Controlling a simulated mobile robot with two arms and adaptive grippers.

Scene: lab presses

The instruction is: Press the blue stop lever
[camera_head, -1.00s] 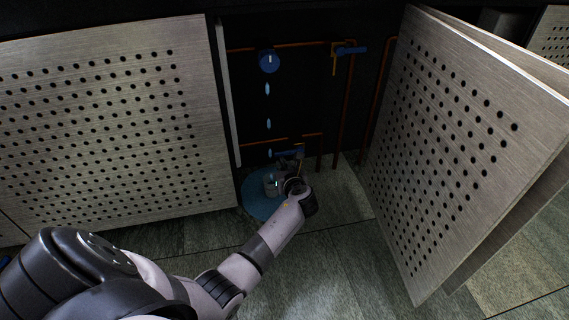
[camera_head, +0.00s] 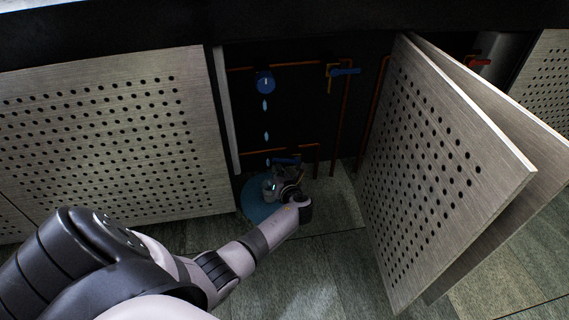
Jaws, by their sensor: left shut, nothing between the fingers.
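Inside the open cabinet, one blue lever (camera_head: 345,72) sits on the upper copper pipe at the right. Another blue lever (camera_head: 285,161) sits on the lower pipe, close above my left gripper. My left gripper (camera_head: 270,187) is low in the cabinet opening, shut and empty, just below the lower lever. Whether it touches that lever I cannot tell. My left forearm and wrist reach in from the lower left. My right gripper is not in view.
A blue puddle (camera_head: 254,207) lies on the floor below. An open perforated door (camera_head: 440,175) stands at the right, a perforated panel (camera_head: 110,140) at the left. A red lever (camera_head: 479,63) shows behind the door.

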